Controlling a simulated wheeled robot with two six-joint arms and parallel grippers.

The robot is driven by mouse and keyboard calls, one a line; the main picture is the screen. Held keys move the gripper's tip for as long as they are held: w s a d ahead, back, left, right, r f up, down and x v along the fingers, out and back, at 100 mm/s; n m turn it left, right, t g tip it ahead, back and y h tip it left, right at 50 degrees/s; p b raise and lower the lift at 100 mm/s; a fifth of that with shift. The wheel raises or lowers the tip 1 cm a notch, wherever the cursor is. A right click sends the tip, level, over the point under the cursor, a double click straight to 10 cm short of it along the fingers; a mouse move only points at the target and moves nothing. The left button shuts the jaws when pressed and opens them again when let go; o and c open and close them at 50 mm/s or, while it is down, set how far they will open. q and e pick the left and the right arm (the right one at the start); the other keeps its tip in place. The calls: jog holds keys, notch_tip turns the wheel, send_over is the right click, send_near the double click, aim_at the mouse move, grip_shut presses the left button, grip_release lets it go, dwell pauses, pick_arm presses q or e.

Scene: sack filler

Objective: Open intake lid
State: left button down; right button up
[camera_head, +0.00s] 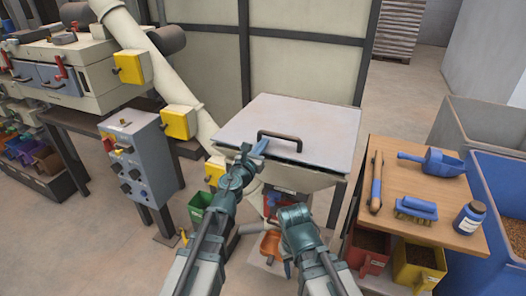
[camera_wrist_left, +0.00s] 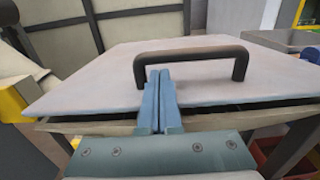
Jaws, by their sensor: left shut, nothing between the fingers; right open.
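The intake lid (camera_head: 300,122) is a pale grey panel on top of the intake box, lying nearly flat. A dark handle (camera_head: 280,137) arches over its front part, also in the left wrist view (camera_wrist_left: 190,53). A dark gap shows under the lid's front edge; I cannot tell if the lid is raised. My left gripper (camera_head: 263,146) is shut and empty at the lid's front edge, just before the handle's left end. Its blue fingers (camera_wrist_left: 159,88) overlap the handle in the left wrist view; contact is unclear. My right gripper (camera_head: 287,266) is low before the intake, mostly hidden by its wrist.
A wooden table (camera_head: 417,178) with a blue scoop (camera_head: 432,161), brush (camera_head: 416,208) and jar (camera_head: 469,217) stands right of the intake. A grey control box (camera_head: 140,160) and a pale pipe (camera_head: 160,70) are on the left. A framed panel stands behind the lid.

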pick_arm(q)
jog(key=shift+w+d, duration=0.1)
jog(key=shift+w, duration=0.35)
jog(key=w+d+r+p, duration=0.2)
jog(key=w+r+p, duration=0.3)
jog(key=r+p, duration=0.8)
jog(key=w+d+r+p, duration=0.1)
jog(key=w+r+p, duration=0.4)
jog(key=r+p, duration=0.8)
jog(key=w+d+r+p, duration=0.3)
jog(key=w+r+p, duration=0.4)
jog(key=w, duration=0.3)
jog(key=w+d+r+p, duration=0.4)
jog(key=w+r+p, duration=0.2)
jog(key=w, duration=0.5)
jog(key=shift+w+r+p, duration=0.15)
jog(key=shift+r+p, duration=0.25)
jog(key=shift+r, duration=0.1)
jog(key=shift+d, duration=0.1)
